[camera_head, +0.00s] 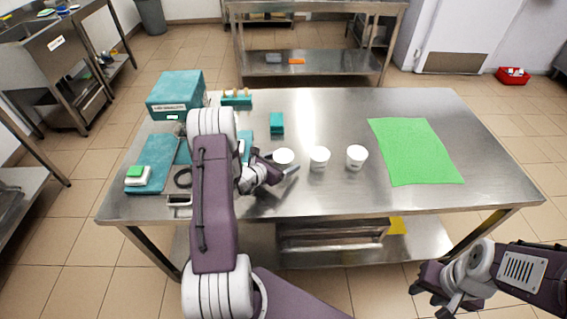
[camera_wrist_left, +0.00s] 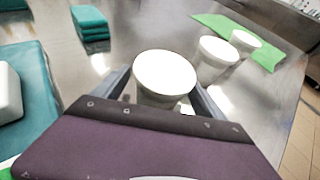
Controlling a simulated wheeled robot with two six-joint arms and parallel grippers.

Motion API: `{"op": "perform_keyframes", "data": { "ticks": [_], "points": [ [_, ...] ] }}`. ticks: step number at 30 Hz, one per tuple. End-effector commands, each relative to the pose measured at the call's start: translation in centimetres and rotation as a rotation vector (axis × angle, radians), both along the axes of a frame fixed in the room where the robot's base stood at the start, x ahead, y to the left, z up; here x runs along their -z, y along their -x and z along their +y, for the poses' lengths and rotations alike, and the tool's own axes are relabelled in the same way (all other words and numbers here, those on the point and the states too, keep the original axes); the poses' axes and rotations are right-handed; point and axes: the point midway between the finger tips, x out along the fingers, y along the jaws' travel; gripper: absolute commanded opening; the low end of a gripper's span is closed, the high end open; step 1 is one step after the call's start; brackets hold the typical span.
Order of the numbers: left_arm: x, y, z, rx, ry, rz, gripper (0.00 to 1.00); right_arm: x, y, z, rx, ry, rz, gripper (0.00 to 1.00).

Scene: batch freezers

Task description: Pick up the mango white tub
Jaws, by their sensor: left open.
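Three white tubs stand upright in a row on the steel table: a left tub (camera_head: 283,157), a middle tub (camera_head: 319,158) and a right tub (camera_head: 356,157). Their labels are too small to read, so I cannot tell which one is mango. My left gripper (camera_head: 281,167) is open at the left tub. In the left wrist view this tub (camera_wrist_left: 164,76) stands between the two spread fingers, its lower part hidden by the gripper body. My right gripper (camera_head: 430,300) is away from the table at the lower right; its jaws are unclear.
A green mat (camera_head: 415,150) lies on the table's right. A teal box (camera_head: 176,94), a small teal stack (camera_head: 277,123) and teal cloths (camera_head: 152,163) with small items occupy the left. The table (camera_head: 480,150) is clear between the right tub and the mat.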

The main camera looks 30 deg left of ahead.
Motion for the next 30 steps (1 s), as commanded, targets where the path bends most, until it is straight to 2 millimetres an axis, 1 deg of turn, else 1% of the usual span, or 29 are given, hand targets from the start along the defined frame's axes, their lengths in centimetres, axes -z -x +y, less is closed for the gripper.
{"op": "perform_keyframes", "data": {
  "ticks": [5,6,8,9,11,12,13,14,22,30],
  "points": [
    [0.0,-0.1,0.0,0.0,0.0,0.0,0.82,0.0,0.0,0.0,0.0,0.0,0.0,0.36],
    [0.0,-0.1,0.0,0.0,0.0,0.0,0.76,0.0,0.0,0.0,0.0,0.0,0.0,0.36],
    [0.0,-0.1,0.0,0.0,0.0,0.0,0.6,0.0,0.0,0.0,0.0,0.0,0.0,0.36],
    [0.0,-0.1,0.0,0.0,0.0,0.0,0.48,0.0,0.0,0.0,0.0,0.0,0.0,0.36],
    [0.0,-0.1,0.0,0.0,0.0,0.0,0.32,0.0,0.0,0.0,0.0,0.0,0.0,0.36],
    [0.0,-0.1,0.0,0.0,0.0,0.0,0.21,0.0,0.0,0.0,0.0,0.0,0.0,0.36],
    [0.0,-0.1,0.0,0.0,0.0,0.0,0.12,0.0,0.0,0.0,0.0,0.0,0.0,0.36],
    [0.0,-0.1,0.0,0.0,0.0,-0.001,0.1,0.0,0.0,0.0,0.0,0.0,0.0,0.36],
    [-0.3,-0.1,0.0,-0.001,-0.001,-0.001,0.1,0.0,0.0,0.0,0.0,0.0,0.0,0.36],
    [-2.7,-0.1,0.1,-0.001,-0.002,-0.002,0.1,-0.2,0.0,0.0,0.0,0.0,0.0,0.36]
  ]
}}
